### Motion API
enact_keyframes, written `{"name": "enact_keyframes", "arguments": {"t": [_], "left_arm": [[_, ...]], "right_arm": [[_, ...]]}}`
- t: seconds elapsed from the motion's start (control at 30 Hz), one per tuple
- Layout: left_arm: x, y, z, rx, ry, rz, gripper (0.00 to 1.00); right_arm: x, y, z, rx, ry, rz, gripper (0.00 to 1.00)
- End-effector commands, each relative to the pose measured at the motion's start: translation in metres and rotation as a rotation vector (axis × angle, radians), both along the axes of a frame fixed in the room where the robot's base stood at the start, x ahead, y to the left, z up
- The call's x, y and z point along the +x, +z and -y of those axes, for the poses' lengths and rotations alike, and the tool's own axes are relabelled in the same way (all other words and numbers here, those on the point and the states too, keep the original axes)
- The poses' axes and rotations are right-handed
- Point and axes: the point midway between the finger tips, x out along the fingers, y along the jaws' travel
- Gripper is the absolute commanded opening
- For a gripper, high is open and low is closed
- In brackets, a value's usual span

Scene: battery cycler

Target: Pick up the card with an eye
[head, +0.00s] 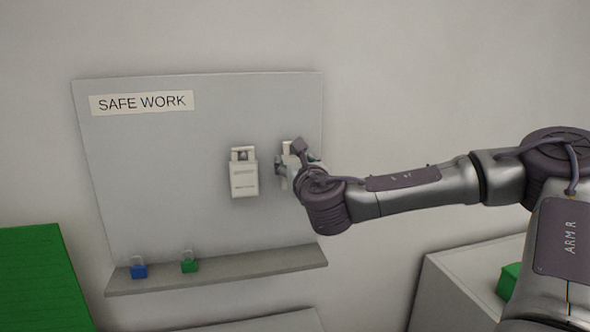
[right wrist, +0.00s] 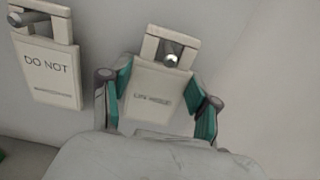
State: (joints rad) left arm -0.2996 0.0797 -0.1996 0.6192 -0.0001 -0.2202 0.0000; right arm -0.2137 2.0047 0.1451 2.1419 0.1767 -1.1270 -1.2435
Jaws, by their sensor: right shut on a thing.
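A pale card (right wrist: 152,98) with a frame-like eye at its top hangs on a peg in the right wrist view; its small print is blurred. In the head view only the top of this card (head: 289,149) shows, the rest hidden behind my right gripper (head: 283,172). My right gripper's teal-padded fingers are shut on the card's two side edges. A second pale card (head: 243,180) with a like eye hangs on a peg to its left; the right wrist view shows it reading "DO NOT" (right wrist: 50,72). My left gripper is not in view.
The grey board (head: 170,180) bears a "SAFE WORK" label (head: 142,103). A blue padlock (head: 139,270) and a green padlock (head: 189,265) stand on its ledge (head: 240,273). A green panel (head: 42,280) is at lower left, a pale box (head: 455,295) at lower right.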

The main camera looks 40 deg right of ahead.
Motion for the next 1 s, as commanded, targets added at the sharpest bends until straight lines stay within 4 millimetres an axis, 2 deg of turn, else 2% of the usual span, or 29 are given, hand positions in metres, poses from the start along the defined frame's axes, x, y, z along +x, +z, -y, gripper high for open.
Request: {"name": "enact_keyframes", "arguments": {"t": [0.27,0.47,0.5,0.57,0.7,0.83,1.0], "left_arm": [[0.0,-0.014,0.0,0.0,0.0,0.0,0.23],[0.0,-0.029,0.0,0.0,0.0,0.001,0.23],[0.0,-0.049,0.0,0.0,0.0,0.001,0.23],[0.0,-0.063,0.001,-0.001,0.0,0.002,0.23],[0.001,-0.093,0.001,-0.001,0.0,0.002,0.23],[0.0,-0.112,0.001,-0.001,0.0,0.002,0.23],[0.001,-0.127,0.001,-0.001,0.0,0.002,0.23]], "right_arm": [[-0.036,0.0,-0.021,0.0,0.003,0.007,0.42],[-0.085,-0.001,-0.048,-0.002,0.005,0.009,0.42],[-0.093,-0.008,-0.052,-0.005,0.004,0.013,0.42],[-0.107,-0.009,-0.059,-0.006,0.002,0.011,0.42],[-0.119,-0.009,-0.064,-0.006,-0.004,0.006,0.42],[-0.13,-0.007,-0.071,-0.004,-0.002,0.006,0.42],[-0.147,-0.002,-0.081,-0.003,0.0,0.006,0.42]]}}
